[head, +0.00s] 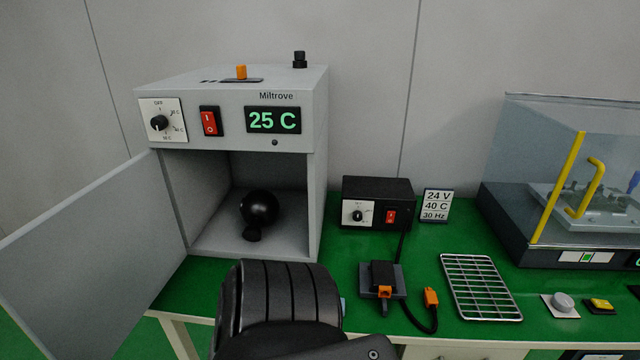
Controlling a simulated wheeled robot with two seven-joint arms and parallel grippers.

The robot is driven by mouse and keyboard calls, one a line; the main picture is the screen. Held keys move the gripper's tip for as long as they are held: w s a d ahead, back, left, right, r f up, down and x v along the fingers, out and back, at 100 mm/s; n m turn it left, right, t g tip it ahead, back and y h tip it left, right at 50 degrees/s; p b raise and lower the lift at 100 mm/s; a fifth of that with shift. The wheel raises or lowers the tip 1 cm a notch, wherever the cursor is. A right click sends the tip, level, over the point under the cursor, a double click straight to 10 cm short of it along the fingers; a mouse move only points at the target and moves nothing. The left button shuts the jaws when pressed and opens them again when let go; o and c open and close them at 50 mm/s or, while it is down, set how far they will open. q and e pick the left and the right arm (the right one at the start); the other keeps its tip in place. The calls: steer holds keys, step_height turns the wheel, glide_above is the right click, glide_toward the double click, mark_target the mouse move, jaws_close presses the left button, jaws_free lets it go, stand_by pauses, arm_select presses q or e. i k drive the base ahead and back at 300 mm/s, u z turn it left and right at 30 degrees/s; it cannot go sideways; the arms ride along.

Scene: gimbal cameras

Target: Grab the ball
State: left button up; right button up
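A glossy black ball (259,207) is inside the open grey heating cabinet (318,150), near the middle of its floor. A small dark stub (251,235) shows at the ball's lower front; I cannot tell whether it belongs to the ball. A black ribbed link of one of my arms (279,297) stands in front of the cabinet, low in the head view, and covers part of the table edge. I cannot tell which arm it is. No gripper fingers show in the head view.
The cabinet door (95,250) is swung open to the left. Right of the cabinet are a black power unit (377,204), a small device with an orange plug (383,280), a cable, a wire rack (481,287) and a clear-covered machine (560,165). The green tabletop (440,240) has narrow gaps.

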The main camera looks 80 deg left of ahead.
mark_target(260, 208)
steer(key=i, duration=1.15)
steer(key=u, duration=3)
